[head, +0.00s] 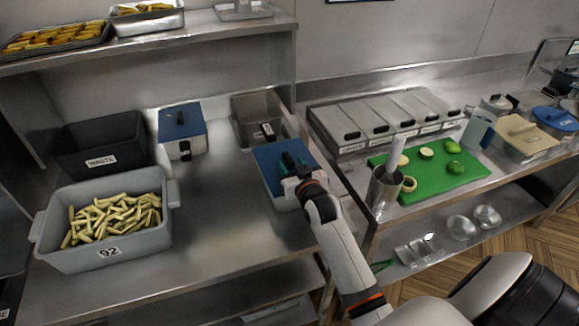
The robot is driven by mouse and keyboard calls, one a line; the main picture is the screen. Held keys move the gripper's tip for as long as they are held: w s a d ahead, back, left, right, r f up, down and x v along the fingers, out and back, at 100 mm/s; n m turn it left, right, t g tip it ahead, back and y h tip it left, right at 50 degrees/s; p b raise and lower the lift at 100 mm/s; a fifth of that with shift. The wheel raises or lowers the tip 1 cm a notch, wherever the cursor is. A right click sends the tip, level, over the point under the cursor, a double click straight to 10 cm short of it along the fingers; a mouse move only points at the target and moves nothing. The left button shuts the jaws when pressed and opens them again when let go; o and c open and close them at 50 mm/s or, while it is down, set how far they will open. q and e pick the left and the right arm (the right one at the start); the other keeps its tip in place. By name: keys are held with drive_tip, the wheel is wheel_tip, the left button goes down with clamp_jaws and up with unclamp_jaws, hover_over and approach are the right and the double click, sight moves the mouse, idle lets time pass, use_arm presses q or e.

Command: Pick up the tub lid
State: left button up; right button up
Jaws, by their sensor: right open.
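A tub with a flat blue lid (268,157) stands on the steel counter, near its right edge. The lid has a dark handle on top. My right gripper (294,163) is open at this handle, above the lid; its fingers and wrist hide part of the handle and the tub's right side. I cannot tell whether the fingers touch the handle. A second tub with a blue lid (178,124) and dark handle stands farther back to the left. My left gripper is not in view.
A grey bin of cut fries (152,235) stands front left, with a black waste bin (100,158) behind it. A green board (432,183) and a steel cup (384,192) are right. Counter between bin and tub is clear.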

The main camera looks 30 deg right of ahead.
sight(290, 160)
drive_tip(key=shift+w+d, duration=0.15)
drive_tip(key=shift+w, duration=0.2)
drive_tip(key=p+x, duration=0.1)
drive_tip(key=x, duration=0.2)
drive_tip(key=shift+s, duration=0.1)
drive_tip(key=shift+w+d+f, duration=0.2)
drive_tip(key=shift+w+f, duration=0.05)
drive_tip(key=shift+w, duration=0.35)
drive_tip(key=shift+s, duration=0.1)
drive_tip(key=shift+c, duration=0.4)
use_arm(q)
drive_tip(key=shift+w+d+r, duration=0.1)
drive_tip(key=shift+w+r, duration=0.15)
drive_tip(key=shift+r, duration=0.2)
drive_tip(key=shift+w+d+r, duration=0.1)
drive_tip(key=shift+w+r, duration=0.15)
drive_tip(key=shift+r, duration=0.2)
use_arm(e)
clamp_jaws()
